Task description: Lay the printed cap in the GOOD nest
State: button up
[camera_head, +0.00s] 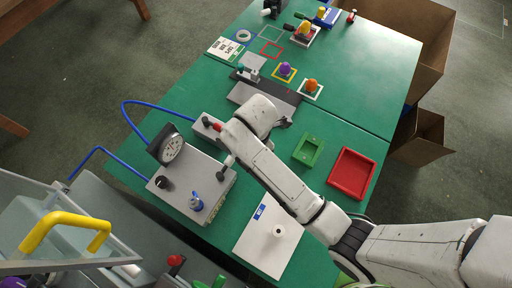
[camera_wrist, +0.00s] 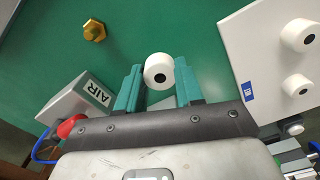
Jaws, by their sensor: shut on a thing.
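A white round cap (camera_wrist: 153,64) with a dark spot on its face sits between the teal fingers of my gripper (camera_wrist: 158,80) in the wrist view. The fingers are shut on it. I cannot tell whether the dark spot is print or a hole. Green table surface shows behind the cap. In the head view my arm hides the fingers and the cap. A green tray with a square recess (camera_head: 300,156) lies right of my forearm, with nothing visible in it; I can read no GOOD label. A red tray (camera_head: 334,180) lies beside it, also looking empty.
A white IN board (camera_head: 252,244) bears white caps. The AIR box (camera_wrist: 72,100) with its red knob is left of my gripper; a brass hex piece (camera_wrist: 93,30) lies beyond. A gauge (camera_head: 172,150) stands on a grey metal unit. Open cartons (camera_head: 418,135) stand beyond the right edge.

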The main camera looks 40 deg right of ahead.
jog(key=s+d+r+p, duration=0.1)
jog(key=s+r, duration=0.8)
jog(key=s, duration=0.5)
jog(key=shift+d+r, duration=0.2)
jog(key=w+f+m, duration=0.2)
jog(key=w+m, duration=0.3)
jog(key=w+a+f+m+b, duration=0.1)
jog(key=w+f+m, duration=0.1)
jog(key=w+m, duration=0.4)
jog(key=w+f+m, duration=0.2)
jog(key=w+m, duration=0.3)
jog(key=w, duration=0.1)
jog(key=shift+w+a+f+m, duration=0.15)
jog(key=shift+f+m, duration=0.15)
jog(key=shift+w+f+m, duration=0.1)
jog(key=shift+w+m, duration=0.45)
jog(key=shift+m, duration=0.15)
jog(key=shift+a, duration=0.1)
